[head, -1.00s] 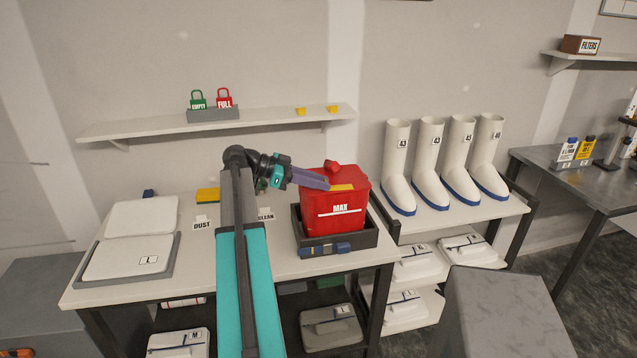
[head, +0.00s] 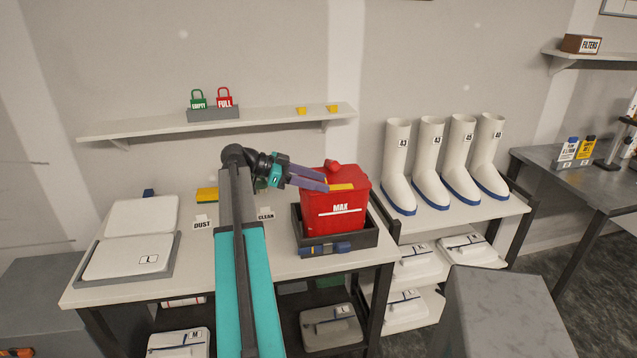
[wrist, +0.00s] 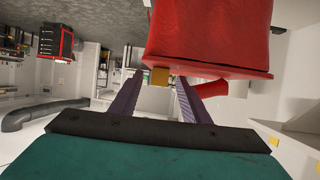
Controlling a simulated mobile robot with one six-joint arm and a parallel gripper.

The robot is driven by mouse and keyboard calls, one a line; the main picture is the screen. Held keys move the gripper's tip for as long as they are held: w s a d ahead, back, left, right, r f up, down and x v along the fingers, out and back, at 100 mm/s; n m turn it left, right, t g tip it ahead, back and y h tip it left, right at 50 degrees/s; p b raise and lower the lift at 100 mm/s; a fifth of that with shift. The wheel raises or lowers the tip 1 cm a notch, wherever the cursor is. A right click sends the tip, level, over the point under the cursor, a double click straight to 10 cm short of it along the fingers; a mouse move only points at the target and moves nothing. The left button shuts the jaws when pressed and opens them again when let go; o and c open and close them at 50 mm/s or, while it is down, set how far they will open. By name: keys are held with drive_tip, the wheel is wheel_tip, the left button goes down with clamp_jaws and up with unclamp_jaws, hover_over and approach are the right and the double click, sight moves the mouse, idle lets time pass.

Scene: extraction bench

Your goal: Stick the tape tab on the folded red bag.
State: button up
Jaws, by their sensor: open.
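The red bag (head: 320,215), marked MAX, stands upright in a dark tray (head: 367,238) on the bench. A yellow tape tab (head: 342,187) lies against the bag's upper front edge. My gripper (head: 327,182) is open at the top of the bag, with its purple fingers apart and the tab beside their tips. In the wrist view the red bag (wrist: 210,35) fills the upper middle, and the yellow tab (wrist: 160,77) shows at its edge, between the two fingers and against the bag. Whether a finger touches the tab I cannot tell.
Two more yellow tabs (head: 301,110) (head: 333,108) sit on the wall shelf (head: 270,120), near green and red padlocks (head: 224,98). DUST and CLEAN signs (head: 265,214) stand left of the tray. White boots (head: 398,165) stand at the right.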

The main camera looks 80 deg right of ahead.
drive_tip(key=b+v, duration=0.3)
drive_tip(key=v, duration=1)
drive_tip(key=shift+w, duration=0.15)
